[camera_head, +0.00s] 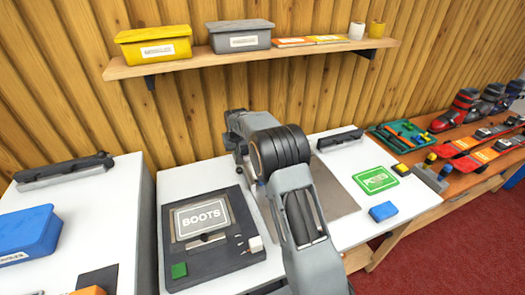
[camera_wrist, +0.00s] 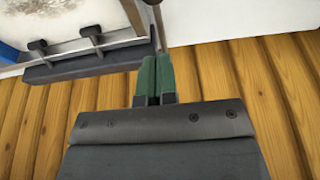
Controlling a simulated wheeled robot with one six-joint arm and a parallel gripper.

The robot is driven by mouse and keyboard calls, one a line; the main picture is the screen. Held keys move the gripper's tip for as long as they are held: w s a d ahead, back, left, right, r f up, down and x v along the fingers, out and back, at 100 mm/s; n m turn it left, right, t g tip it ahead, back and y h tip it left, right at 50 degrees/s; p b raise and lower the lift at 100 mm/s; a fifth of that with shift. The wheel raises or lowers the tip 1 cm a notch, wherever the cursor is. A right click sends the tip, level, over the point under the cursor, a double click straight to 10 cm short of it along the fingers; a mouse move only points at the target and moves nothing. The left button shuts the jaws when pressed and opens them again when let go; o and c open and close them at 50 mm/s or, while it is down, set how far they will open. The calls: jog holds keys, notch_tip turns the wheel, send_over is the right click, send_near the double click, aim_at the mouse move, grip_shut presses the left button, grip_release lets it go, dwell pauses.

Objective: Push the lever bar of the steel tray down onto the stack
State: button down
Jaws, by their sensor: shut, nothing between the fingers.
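My gripper (camera_wrist: 155,75) shows in the wrist view with its two green fingers shut together and nothing between them. A thin brownish bar (camera_wrist: 158,25) runs up the picture just beyond the fingertips; I cannot tell whether it is the lever bar or whether they touch. A steel edge (camera_wrist: 120,37) with dark knobs (camera_wrist: 88,31) lies to the upper left, beside a pale surface. In the head view, my arm covers the middle of the bench and hides the gripper. A flat grey-brown plate (camera_head: 336,200) shows partly behind the arm; the stack is not clearly visible.
A black BOOTS panel (camera_head: 208,235) lies left of my arm. A green card (camera_head: 376,180) and blue block (camera_head: 383,211) lie right. A shelf (camera_head: 245,58) with bins hangs above. A dark rail (camera_head: 340,140) stands at the bench's back.

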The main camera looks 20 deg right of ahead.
jog(key=shift+r, duration=0.15)
notch_tip(320, 180, up, 9)
jog(key=p, duration=0.6)
dwell(0.5)
dwell(0.7)
jog(key=s+r, duration=0.3)
jog(key=s, duration=0.9)
jog(key=s+r, duration=0.3)
jog(key=s, duration=0.9)
jog(key=s+r+t, duration=0.1)
jog(key=s+r, duration=0.2)
jog(key=s, duration=0.9)
jog(key=shift+s+r, duration=0.2)
jog(key=shift+s, duration=0.15)
